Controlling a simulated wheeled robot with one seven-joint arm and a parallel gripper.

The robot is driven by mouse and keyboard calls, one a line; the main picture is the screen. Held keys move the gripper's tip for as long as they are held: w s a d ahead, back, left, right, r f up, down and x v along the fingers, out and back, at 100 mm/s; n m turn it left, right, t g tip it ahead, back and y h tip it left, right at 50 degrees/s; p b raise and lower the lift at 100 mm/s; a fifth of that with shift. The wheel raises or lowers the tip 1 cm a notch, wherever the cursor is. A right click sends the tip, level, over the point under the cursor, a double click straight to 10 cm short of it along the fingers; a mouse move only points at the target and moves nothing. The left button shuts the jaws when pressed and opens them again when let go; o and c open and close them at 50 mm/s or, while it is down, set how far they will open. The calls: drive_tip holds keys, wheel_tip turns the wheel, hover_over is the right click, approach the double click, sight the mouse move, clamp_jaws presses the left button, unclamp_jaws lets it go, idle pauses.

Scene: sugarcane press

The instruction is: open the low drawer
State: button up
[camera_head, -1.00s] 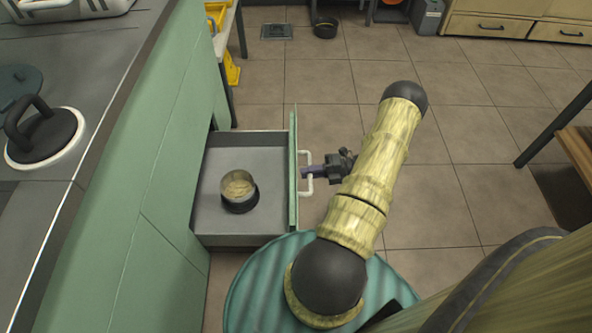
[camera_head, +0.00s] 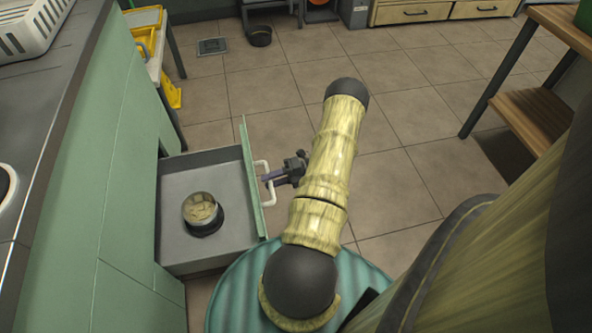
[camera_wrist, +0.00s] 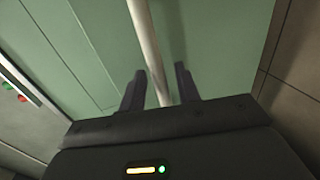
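The low drawer (camera_head: 178,183) is pulled out from the green cabinet (camera_head: 100,200). A round metal container (camera_head: 202,209) with pale pieces inside stands in it. The drawer's green front (camera_head: 251,185) carries a white bar handle (camera_head: 267,196). My gripper (camera_head: 270,178) is at this handle, on the outer side of the drawer front. In the wrist view, the handle (camera_wrist: 150,50) runs between the two dark fingers of my gripper (camera_wrist: 160,80). Gaps show on both sides of the bar, so the fingers are open around it. The fingertips' exact depth is unclear.
A counter (camera_head: 62,95) runs above the cabinet at left, with a white basket (camera_head: 32,25) on it. A yellow item (camera_head: 172,93) and a dark bowl (camera_head: 260,36) are at the back. A wooden shelf unit (camera_head: 535,115) stands at right. Tiled floor between is clear.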

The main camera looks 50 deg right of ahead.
drive_tip(key=p+v, duration=0.3)
drive_tip(key=v, duration=1.3)
drive_tip(key=shift+s+d+p, duration=0.2)
drive_tip(key=shift+d+p, duration=0.05)
drive_tip(key=shift+p, duration=0.05)
drive_tip(key=w+a+r+n+g+h+p, duration=0.25)
drive_tip(key=w+a+r+n+g, duration=0.3)
drive_tip(key=a+r+n, duration=0.4)
drive_tip(key=w+a+r+n+g+h+p, duration=0.1)
drive_tip(key=w+a+r+n+g+h, duration=0.2)
drive_tip(key=w+a+r+n+g, duration=0.45)
drive_tip(key=s+a+r+n+t+h+p, duration=0.1)
drive_tip(key=s+a+r+n+t+h, duration=0.25)
drive_tip(key=a+r+n, duration=0.75)
drive_tip(key=s+a+r+n+t+h+p, duration=0.2)
drive_tip(key=s+a+r+n+t+h, duration=0.3)
drive_tip(key=a+n, duration=0.75)
wheel_tip(320, 180, up, 39)
drive_tip(key=w+d+n+g+y+p, duration=0.1)
drive_tip(key=w+d+n+g+p, duration=0.1)
drive_tip(key=p, duration=3.6)
drive_tip(key=shift+d+f+n, duration=0.15)
drive_tip(key=shift+d+n, duration=0.2)
drive_tip(key=shift+d, duration=0.15)
